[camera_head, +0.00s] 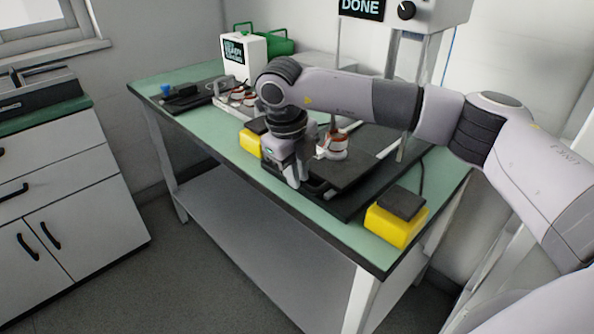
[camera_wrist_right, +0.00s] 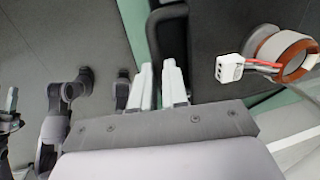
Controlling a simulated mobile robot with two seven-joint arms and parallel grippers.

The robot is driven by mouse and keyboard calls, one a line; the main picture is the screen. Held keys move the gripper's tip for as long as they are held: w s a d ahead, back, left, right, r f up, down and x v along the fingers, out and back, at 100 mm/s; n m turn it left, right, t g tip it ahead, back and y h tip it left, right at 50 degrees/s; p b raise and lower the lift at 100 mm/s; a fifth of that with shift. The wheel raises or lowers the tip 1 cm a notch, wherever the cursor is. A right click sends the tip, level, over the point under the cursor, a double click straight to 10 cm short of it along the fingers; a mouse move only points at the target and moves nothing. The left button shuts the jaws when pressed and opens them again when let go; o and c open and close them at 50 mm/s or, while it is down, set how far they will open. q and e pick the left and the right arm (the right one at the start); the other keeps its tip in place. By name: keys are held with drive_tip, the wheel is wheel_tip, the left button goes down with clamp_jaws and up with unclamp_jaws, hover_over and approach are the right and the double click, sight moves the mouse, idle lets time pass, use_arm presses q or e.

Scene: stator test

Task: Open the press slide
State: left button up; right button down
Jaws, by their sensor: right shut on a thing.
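The press slide (camera_head: 357,171) is a dark flat plate on the press base, drawn toward the table's front edge. A stator (camera_head: 333,147) with a copper-coloured winding sits on it. In the right wrist view, the stator (camera_wrist_right: 290,52) has a white connector (camera_wrist_right: 230,68) on red and dark wires. My right gripper (camera_head: 299,180) is at the slide's front edge, pointing down. It is shut on the dark slide handle (camera_wrist_right: 165,32), whose grip is partly hidden by the fingers.
The press (camera_head: 413,15) stands behind, with a "DONE" display (camera_head: 361,8). Yellow button boxes stand right (camera_head: 396,222) and left (camera_head: 250,143) of the slide. A white fixture (camera_head: 238,99) is further left on the green table (camera_head: 352,238). The floor in front is clear.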

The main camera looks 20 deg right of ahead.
drive_tip(key=c, duration=1.1)
unclamp_jaws()
drive_tip(key=shift+c, duration=0.2)
drive_tip(key=shift+r, duration=0.1)
wheel_tip(320, 180, up, 7)
drive_tip(key=a, duration=0.1)
drive_tip(key=shift+s, duration=0.2)
